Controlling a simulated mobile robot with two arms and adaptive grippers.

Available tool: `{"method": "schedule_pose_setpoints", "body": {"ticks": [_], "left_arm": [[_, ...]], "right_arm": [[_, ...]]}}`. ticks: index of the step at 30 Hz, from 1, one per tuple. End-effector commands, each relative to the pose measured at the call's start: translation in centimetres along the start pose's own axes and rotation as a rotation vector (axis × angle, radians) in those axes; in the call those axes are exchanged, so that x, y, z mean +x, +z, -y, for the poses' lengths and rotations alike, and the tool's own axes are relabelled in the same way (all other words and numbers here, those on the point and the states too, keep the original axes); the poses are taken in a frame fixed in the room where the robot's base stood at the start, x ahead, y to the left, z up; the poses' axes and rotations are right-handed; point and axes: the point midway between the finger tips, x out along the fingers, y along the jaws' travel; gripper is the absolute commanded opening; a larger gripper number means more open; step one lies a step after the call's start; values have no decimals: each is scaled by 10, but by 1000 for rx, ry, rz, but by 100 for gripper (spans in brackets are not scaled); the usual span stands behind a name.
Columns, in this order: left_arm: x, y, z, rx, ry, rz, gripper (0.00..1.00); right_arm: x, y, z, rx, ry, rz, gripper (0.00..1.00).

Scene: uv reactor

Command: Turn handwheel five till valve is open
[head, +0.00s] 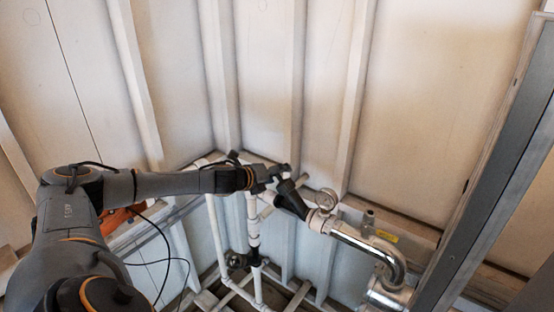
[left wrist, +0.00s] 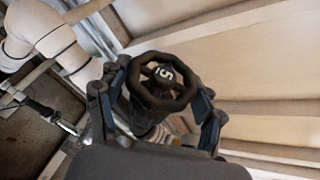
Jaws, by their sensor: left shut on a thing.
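Handwheel five is a dark ring with a pale "5" on its hub, in the middle of the left wrist view (left wrist: 133,85). My left gripper (head: 274,176) has its fingers on opposite sides of the wheel and is shut on its rim. In the head view the gripper mostly hides the wheel. The black valve body (head: 291,198) shows just below the gripper, joined to the pipe. I cannot tell from these frames how far the valve is turned. My right gripper is not in view.
A shiny metal pipe (head: 358,241) bends down to the right. White pipes (head: 252,222) run below the gripper. A ribbed wall (head: 260,80) stands behind, and a grey post (head: 490,180) is at the right.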

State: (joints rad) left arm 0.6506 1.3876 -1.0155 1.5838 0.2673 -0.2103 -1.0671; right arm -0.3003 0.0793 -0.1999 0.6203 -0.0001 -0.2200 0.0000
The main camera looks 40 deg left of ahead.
Motion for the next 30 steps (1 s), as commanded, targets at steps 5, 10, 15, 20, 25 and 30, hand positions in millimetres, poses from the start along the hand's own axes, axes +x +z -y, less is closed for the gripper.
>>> {"method": "schedule_pose_setpoints", "body": {"ticks": [5,10,15,20,25,30], "left_arm": [[-2,1,3,-55,143,-4,35],[-1,-2,0,-111,295,-5,35],[0,-4,-1,-167,449,-7,35],[0,-6,-1,-219,591,-9,35],[0,-6,-1,-275,745,-9,35],[0,-7,0,-331,897,-11,35]], "right_arm": [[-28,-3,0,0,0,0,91],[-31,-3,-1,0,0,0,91],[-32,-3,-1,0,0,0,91],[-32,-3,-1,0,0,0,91],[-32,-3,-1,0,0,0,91],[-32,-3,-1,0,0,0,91]]}}
